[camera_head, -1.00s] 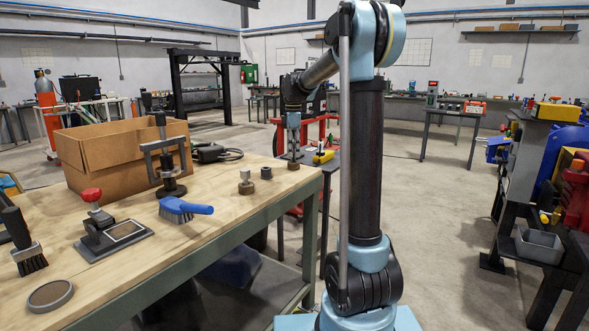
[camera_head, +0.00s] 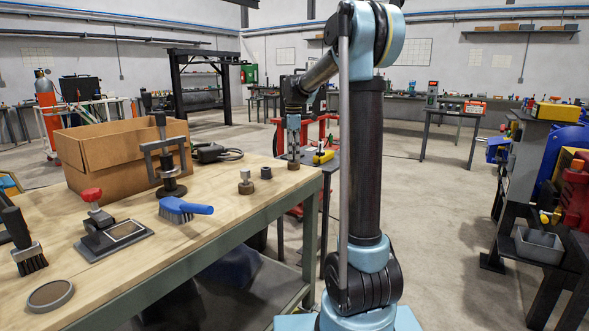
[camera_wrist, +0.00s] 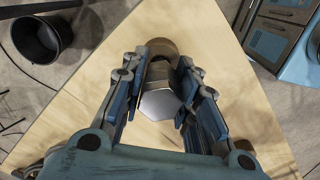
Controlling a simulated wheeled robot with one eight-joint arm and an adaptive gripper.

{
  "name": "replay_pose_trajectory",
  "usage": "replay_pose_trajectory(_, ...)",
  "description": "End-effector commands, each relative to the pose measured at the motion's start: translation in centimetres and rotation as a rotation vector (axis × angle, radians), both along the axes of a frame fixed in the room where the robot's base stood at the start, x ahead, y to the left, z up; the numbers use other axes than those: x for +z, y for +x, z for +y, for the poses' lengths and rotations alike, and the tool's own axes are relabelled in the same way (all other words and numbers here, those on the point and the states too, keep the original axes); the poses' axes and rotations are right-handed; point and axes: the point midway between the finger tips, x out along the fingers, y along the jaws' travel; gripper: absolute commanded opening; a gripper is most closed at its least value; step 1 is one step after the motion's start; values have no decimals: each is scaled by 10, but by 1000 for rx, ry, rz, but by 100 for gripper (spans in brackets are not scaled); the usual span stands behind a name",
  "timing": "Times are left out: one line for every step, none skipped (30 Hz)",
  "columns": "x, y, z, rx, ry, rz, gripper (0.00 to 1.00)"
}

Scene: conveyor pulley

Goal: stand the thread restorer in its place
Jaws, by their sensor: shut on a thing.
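My gripper (camera_wrist: 157,90) is shut on a metal piece with a silver hexagonal end (camera_wrist: 158,103), which I take for the thread restorer. The hexagon faces the wrist camera, a grey body shows between the fingers, and a brown round part (camera_wrist: 162,46) shows at the far side. In the head view my gripper (camera_head: 293,150) is at the bench's far right corner, with a brown piece (camera_head: 293,165) just under it. I cannot tell whether it touches the wood. The place for the restorer cannot be made out for sure.
On the wooden bench (camera_head: 220,215) stand a silver-topped brown piece (camera_head: 246,182) and a dark short cylinder (camera_head: 266,172), left of my gripper. A blue-handled brush (camera_head: 184,208), a clamp stand (camera_head: 168,165) and a cardboard box (camera_head: 105,160) are further left. The bench edge is close.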

Motion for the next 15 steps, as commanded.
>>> replay_pose_trajectory(0,0,0,0,0,0,0)
replay_pose_trajectory(0,0,0,0,0,0,0)
replay_pose_trajectory(0,0,0,0,0,0,0)
replay_pose_trajectory(0,0,0,0,0,0,0)
replay_pose_trajectory(0,0,0,0,0,0,0)
replay_pose_trajectory(-1,0,0,0,0,0,0)
replay_pose_trajectory(-2,0,0,0,0,0,0)
replay_pose_trajectory(-2,0,0,0,0,0,0)
replay_pose_trajectory(-3,0,0,0,0,0,0)
replay_pose_trajectory(-3,0,0,0,0,0,0)
replay_pose_trajectory(-3,0,0,0,0,0,35)
replay_pose_trajectory(-3,0,0,0,0,0,44)
replay_pose_trajectory(-3,0,0,0,0,0,51)
replay_pose_trajectory(-3,0,0,0,0,0,52)
replay_pose_trajectory(-3,0,0,0,0,0,52)
